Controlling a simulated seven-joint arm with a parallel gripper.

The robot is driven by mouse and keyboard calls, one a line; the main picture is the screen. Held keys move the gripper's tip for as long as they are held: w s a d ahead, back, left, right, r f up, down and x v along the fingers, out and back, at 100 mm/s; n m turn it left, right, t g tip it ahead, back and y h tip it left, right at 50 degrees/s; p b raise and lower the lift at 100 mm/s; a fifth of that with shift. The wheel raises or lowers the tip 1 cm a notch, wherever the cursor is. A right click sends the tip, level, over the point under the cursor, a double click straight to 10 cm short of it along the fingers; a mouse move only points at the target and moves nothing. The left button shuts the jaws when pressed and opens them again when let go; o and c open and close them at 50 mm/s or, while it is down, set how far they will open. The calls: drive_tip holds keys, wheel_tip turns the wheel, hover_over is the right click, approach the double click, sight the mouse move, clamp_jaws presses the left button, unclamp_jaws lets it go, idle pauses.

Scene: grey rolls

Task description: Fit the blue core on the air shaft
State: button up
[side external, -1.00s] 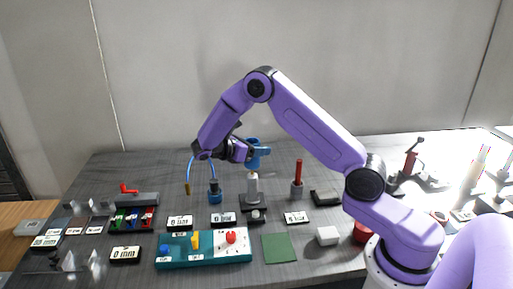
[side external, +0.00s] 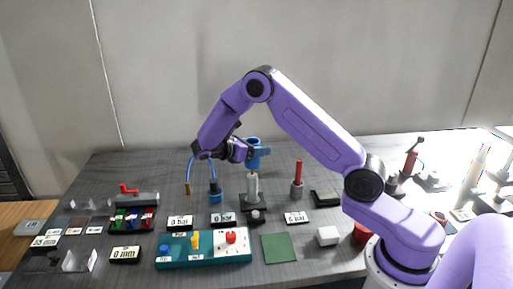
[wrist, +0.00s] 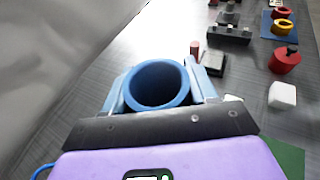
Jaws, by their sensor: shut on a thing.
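The blue core (side external: 254,158) is a short open tube held upright in my gripper (side external: 250,151). In the wrist view the blue core (wrist: 158,84) shows its open bore between the two light-blue fingers of my gripper (wrist: 160,90), which are shut on its outside. The air shaft appears to be the pale grey upright post (side external: 252,187) on a dark base. In the side view the core hangs just above this post, with its lower end close to the post's top. I cannot tell whether they touch. The post is hidden in the wrist view.
A red post (side external: 298,178) stands right of the shaft. A blue fitting (side external: 214,192) with a hose is to the left. A teal control panel (side external: 204,250), a green mat (side external: 279,248) and a white block (side external: 327,236) lie in front.

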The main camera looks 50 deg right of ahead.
sight(256, 182)
drive_tip(key=shift+f, duration=7)
drive_tip(key=o, duration=1.2)
drive_tip(key=shift+c, duration=0.2)
drive_tip(key=shift+a, duration=0.1)
drive_tip(key=v, duration=1.7)
drive_tip(key=shift+a+r, duration=0.1)
drive_tip(key=shift+r, duration=0.05)
